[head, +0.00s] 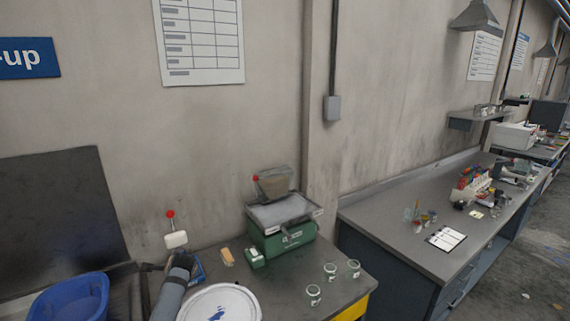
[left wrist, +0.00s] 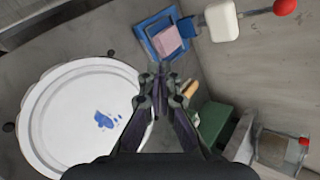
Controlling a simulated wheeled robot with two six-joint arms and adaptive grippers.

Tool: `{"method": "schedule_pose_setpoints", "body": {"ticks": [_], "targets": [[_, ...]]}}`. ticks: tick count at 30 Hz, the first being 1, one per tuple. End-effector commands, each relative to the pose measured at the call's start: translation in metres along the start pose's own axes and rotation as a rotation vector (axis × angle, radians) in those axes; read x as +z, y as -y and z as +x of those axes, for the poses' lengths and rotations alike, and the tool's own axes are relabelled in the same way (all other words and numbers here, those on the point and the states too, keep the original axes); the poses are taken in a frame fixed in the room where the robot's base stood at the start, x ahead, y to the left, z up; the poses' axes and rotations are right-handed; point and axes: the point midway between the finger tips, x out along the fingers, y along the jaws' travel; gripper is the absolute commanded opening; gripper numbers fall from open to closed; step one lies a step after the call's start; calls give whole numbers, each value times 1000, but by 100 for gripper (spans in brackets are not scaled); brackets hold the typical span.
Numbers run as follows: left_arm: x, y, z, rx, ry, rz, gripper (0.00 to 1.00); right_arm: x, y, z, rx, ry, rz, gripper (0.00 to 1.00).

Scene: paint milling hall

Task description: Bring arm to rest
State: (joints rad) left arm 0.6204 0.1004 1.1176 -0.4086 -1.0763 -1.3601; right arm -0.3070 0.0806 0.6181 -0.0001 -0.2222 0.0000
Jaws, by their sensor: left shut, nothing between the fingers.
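My left arm comes up from the lower edge of the head view, with the left gripper (head: 183,262) at its far end over the bench. In the left wrist view the left gripper (left wrist: 160,85) has its two dark fingers together, with nothing between them. Its tips point toward a small blue frame (left wrist: 160,36) with a pinkish pad inside. A white round lid or drum top (left wrist: 70,125) with blue paint marks lies beside the gripper; it also shows in the head view (head: 205,300). My right gripper is not in view.
A green machine (head: 278,238) with a grey top stands right of the gripper. A white block with a red-knobbed lever (head: 175,239) is behind it. Several glass jars (head: 330,269) stand at the bench's right. A blue bin (head: 75,300) is at left. A wall closes the back.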

Motion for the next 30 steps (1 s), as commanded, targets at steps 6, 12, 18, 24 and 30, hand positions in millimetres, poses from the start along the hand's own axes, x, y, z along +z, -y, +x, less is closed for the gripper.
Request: {"method": "schedule_pose_setpoints", "body": {"ticks": [6,12,18,24,30], "targets": [[-18,-168,-56,187,-73,-578,0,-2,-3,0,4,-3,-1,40],[-19,-250,-124,332,-84,-915,0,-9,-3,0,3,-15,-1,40],[-16,-297,-182,443,-72,-1125,0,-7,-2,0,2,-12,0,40],[-11,-326,-232,534,-47,-1279,0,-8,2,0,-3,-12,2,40],[-19,-353,-227,581,-22,-1343,0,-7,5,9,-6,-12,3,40]]}}
